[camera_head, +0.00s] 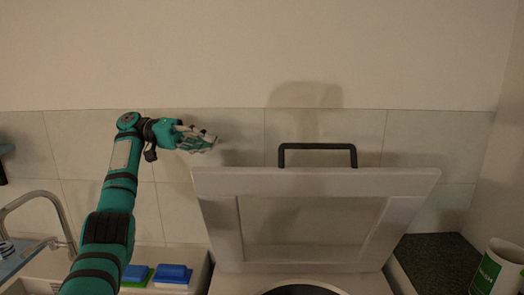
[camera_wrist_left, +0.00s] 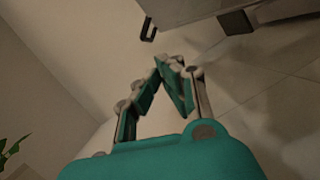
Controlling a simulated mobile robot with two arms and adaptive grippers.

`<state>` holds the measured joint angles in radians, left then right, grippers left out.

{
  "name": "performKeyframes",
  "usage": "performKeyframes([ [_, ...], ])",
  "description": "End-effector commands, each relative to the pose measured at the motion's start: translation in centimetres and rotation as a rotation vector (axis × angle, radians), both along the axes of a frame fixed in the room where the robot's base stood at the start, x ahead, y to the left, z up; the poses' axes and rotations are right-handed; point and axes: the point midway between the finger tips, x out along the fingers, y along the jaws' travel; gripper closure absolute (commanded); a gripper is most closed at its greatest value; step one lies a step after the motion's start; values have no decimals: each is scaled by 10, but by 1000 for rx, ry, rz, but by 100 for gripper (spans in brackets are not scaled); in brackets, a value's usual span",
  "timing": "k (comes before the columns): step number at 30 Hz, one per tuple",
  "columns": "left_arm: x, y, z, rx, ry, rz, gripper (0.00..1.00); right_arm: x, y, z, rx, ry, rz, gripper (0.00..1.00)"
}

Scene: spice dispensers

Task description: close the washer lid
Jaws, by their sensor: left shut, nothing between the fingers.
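The washer lid (camera_head: 313,181) is a white framed panel that stands raised, leaning back towards the tiled wall. A black handle (camera_head: 317,147) sits on its top edge. Below it the washer top (camera_head: 240,284) shows part of a dark round opening (camera_head: 302,290). My left gripper (camera_head: 212,141) is shut and empty, to the left of the handle and just above the lid's upper left corner, apart from both. In the left wrist view the shut fingers (camera_wrist_left: 168,62) are below a pale panel edge (camera_wrist_left: 190,8) with a small black hook shape (camera_wrist_left: 148,30). My right gripper is out of view.
A sink with a curved faucet (camera_head: 40,194) is at the left. Blue sponges (camera_head: 173,273) lie beside the washer. A dark counter (camera_head: 435,263) with a green and white canister (camera_head: 497,270) is at the right. The wall stands close behind the lid.

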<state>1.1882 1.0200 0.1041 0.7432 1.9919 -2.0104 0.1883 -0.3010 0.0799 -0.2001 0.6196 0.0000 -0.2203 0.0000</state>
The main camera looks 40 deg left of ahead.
Motion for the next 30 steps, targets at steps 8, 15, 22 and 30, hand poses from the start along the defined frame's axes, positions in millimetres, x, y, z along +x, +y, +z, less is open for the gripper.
performKeyframes([
  [8,11,-24,-4,-2,-4,-4,100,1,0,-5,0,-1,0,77],
  [15,32,-73,-6,0,2,-3,100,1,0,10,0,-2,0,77],
  [22,27,-101,-16,1,3,1,100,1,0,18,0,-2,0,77],
  [30,12,-112,-23,0,1,0,100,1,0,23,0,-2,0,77],
])
